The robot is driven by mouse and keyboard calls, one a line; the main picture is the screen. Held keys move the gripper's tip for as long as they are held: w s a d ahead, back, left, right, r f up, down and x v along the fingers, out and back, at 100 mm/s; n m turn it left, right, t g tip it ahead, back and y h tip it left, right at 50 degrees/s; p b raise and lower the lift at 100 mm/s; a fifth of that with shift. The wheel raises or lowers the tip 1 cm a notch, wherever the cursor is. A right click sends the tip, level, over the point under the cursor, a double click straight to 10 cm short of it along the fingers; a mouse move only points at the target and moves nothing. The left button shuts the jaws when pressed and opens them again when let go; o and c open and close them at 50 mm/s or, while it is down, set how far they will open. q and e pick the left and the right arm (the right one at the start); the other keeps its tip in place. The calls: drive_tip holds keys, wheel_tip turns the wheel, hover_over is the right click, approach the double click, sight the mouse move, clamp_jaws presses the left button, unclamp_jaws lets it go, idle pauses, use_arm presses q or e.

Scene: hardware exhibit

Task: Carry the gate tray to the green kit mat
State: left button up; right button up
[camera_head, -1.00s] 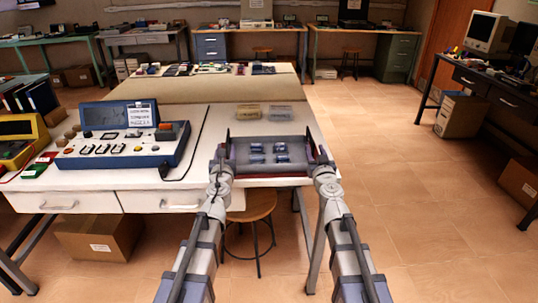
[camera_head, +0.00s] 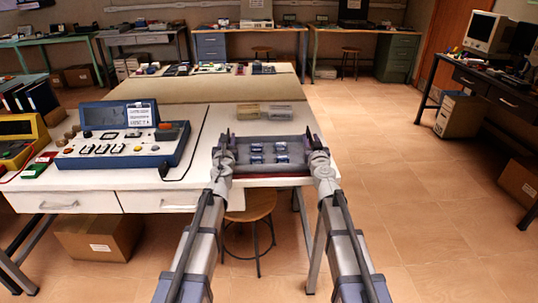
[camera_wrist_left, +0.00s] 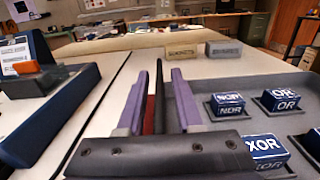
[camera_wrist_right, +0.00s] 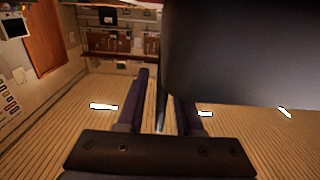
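The gate tray (camera_head: 270,169), grey with a reddish front edge, sits at the near right edge of the white table and holds several blue gate blocks. In the left wrist view, blocks marked NOR, OR and XOR show. My left gripper (camera_head: 228,140) is at the tray's left end; its purple fingers (camera_wrist_left: 157,85) stand apart on either side of the thin end wall, with gaps. My right gripper (camera_head: 311,137) is at the right end; its fingers (camera_wrist_right: 162,90) also stand apart around a thin dark edge. A large dark surface fills the upper right there. I cannot make out the green mat clearly.
A blue console (camera_head: 125,145) stands left of the tray. Two small labelled boxes (camera_head: 248,114) sit behind it. The far bench section (camera_head: 210,70) carries boards and small parts. A stool (camera_head: 252,207) is under the table. Floor on the right is open.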

use_arm(q)
clamp_jaws()
use_arm(e)
clamp_jaws()
idle(0.9)
